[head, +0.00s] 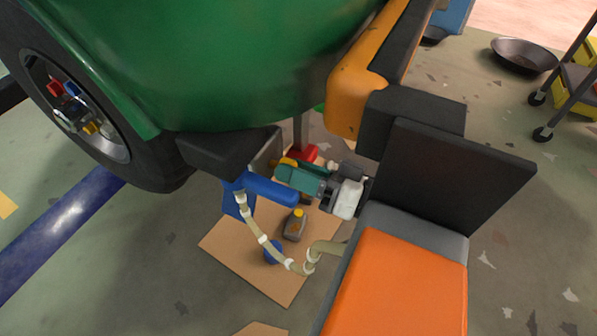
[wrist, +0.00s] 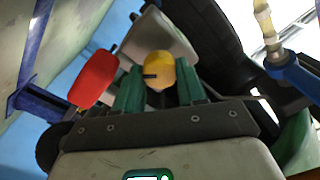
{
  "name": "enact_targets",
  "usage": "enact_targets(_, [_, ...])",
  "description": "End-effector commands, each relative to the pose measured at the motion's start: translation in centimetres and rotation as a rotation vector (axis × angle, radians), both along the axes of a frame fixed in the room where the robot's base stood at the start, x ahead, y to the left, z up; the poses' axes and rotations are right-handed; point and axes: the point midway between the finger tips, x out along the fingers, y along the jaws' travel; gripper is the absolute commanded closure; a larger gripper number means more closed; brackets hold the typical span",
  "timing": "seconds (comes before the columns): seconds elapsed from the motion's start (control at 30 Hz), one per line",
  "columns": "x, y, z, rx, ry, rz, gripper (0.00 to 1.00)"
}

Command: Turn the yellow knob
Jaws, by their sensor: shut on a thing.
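The yellow knob (wrist: 160,68) is round with a dark slot and sits between the two green fingers of my gripper (wrist: 158,84) in the wrist view. The fingers are shut on its sides. In the head view my gripper (head: 291,171) reaches in from the right under the green body, and only a little of the yellow knob (head: 287,162) shows beyond the fingertips. The part the knob is mounted on is mostly hidden by the gripper and the dark bracket.
A red part (wrist: 95,78) is close beside the left finger. A blue pipe (head: 268,189) with a pale hose (head: 263,238) hangs just below my gripper. A small yellow-capped bottle (head: 294,226) stands on the cardboard (head: 225,245). The green body (head: 220,60) is close overhead.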

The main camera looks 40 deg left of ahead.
Motion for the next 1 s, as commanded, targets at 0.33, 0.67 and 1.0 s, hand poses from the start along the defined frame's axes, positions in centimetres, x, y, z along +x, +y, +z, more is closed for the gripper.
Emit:
enact_targets(0.33, [-0.1,-0.01,-0.31,-0.005,-0.002,0.003,0.91])
enact_targets(0.67, [-0.05,0.0,-0.16,-0.002,-0.003,0.002,0.35])
enact_targets(1.0, [0.18,-0.62,0.03,-0.001,-0.003,0.0,0.35])
